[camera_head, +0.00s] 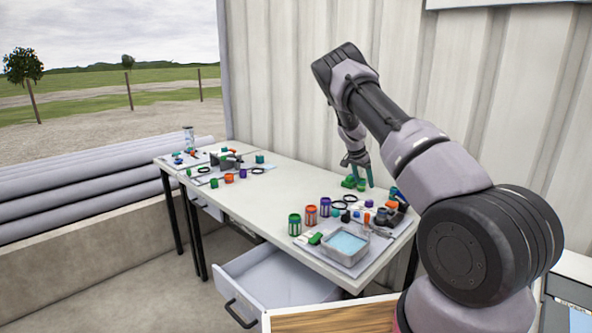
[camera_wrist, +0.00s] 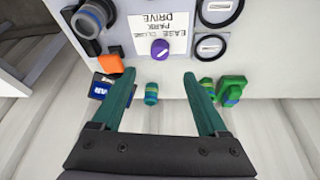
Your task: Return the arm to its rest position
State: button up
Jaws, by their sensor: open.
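My gripper (camera_head: 357,170) hangs over the back right part of the white table (camera_head: 265,195), its fingers pointing down. In the wrist view my gripper (camera_wrist: 160,90) has its two green fingers spread wide apart, with nothing held between them. A small teal and yellow piece (camera_wrist: 151,93) shows in the gap between the fingers, on the table below. My arm is bent, rising from the right and reaching down to the table's back edge.
Green fittings (camera_wrist: 230,90) lie right of the fingers; an orange block (camera_wrist: 111,63) lies left. Several jars, including an orange one (camera_head: 311,216), and a grey tray of blue liquid (camera_head: 345,243) stand nearer. A drawer (camera_head: 275,280) hangs open at the front. A corrugated wall (camera_head: 300,80) stands behind.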

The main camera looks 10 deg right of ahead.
jog(key=s+a+r+n+t+y, duration=0.1)
jog(key=s+a+r+y, duration=0.15)
jog(key=s+r, duration=0.65)
jog(key=s+a+r+n+t+y, duration=0.1)
jog(key=s+a+r, duration=0.35)
jog(key=r, duration=0.75)
jog(key=s+a+r+n+t+y, duration=0.1)
jog(key=s+a+r+y, duration=0.1)
jog(key=s+r, duration=0.7)
jog(key=s+a+r+n+t, duration=0.1)
jog(key=s+a+r+n, duration=0.1)
jog(key=s, duration=1)
jog(key=s+a+r+n+t, duration=0.1)
jog(key=s+a+r+n, duration=0.2)
jog(key=s, duration=0.9)
jog(key=a+r, duration=0.2)
jog(key=a, duration=0.1)
jog(key=shift+s+a+r, duration=0.15)
jog(key=shift+s+r, duration=0.05)
jog(key=shift+s, duration=0.15)
